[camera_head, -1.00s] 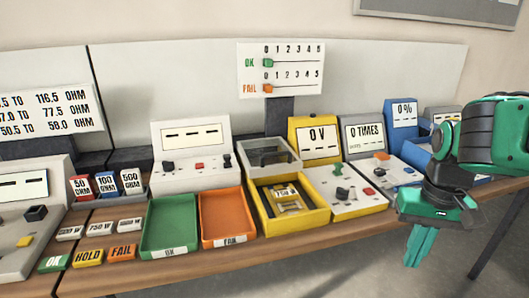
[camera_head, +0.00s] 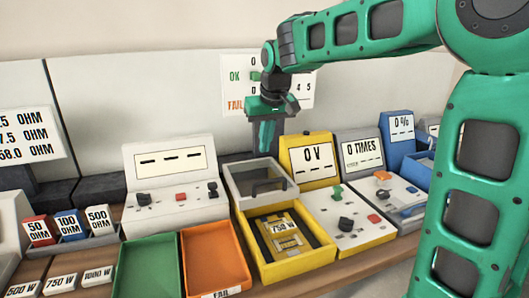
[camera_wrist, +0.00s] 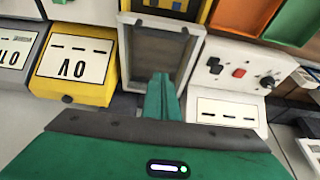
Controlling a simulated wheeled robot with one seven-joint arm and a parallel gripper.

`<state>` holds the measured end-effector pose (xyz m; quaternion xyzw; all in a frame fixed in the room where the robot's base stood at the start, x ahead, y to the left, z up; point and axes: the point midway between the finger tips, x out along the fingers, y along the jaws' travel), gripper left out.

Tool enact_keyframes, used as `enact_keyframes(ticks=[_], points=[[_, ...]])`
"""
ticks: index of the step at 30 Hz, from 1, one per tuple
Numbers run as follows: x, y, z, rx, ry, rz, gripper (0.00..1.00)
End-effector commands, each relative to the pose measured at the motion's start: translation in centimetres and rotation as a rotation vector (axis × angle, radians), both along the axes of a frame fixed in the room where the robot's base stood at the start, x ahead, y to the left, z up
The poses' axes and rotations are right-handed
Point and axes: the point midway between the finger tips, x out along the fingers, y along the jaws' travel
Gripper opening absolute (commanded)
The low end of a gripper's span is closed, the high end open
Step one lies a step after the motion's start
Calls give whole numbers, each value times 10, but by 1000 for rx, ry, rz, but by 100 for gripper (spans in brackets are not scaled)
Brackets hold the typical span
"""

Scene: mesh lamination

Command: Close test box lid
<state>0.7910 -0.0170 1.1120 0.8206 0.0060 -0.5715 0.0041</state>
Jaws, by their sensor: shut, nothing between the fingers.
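The yellow test box (camera_head: 321,237) stands open on the bench, with a 750 W part (camera_head: 283,229) lying inside it. Its grey-framed clear lid (camera_head: 235,191) is swung open behind the box, with a dark handle bar across it. My gripper (camera_head: 266,148) is shut and empty, pointing down above the back edge of the lid. In the wrist view the closed green fingers (camera_wrist: 162,92) overlap the near part of the lid (camera_wrist: 197,60). Whether they touch the lid cannot be told.
A white meter (camera_head: 170,180) stands left of the lid, and a yellow 0 V display (camera_head: 311,157) stands close on its right. Green (camera_head: 146,270) and orange (camera_head: 238,262) trays lie left of the box. A sign panel stands behind my gripper.

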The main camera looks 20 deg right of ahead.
Motion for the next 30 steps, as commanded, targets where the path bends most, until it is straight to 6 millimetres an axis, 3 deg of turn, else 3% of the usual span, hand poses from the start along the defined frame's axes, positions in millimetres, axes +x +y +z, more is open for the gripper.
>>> enact_keyframes(ticks=[15, 22, 30], points=[[28, -16, -82, 0, 4, -20, 0], [-1, -15, -85, 0, 1, -20, 0], [-12, -15, -88, 0, 2, -20, 0]])
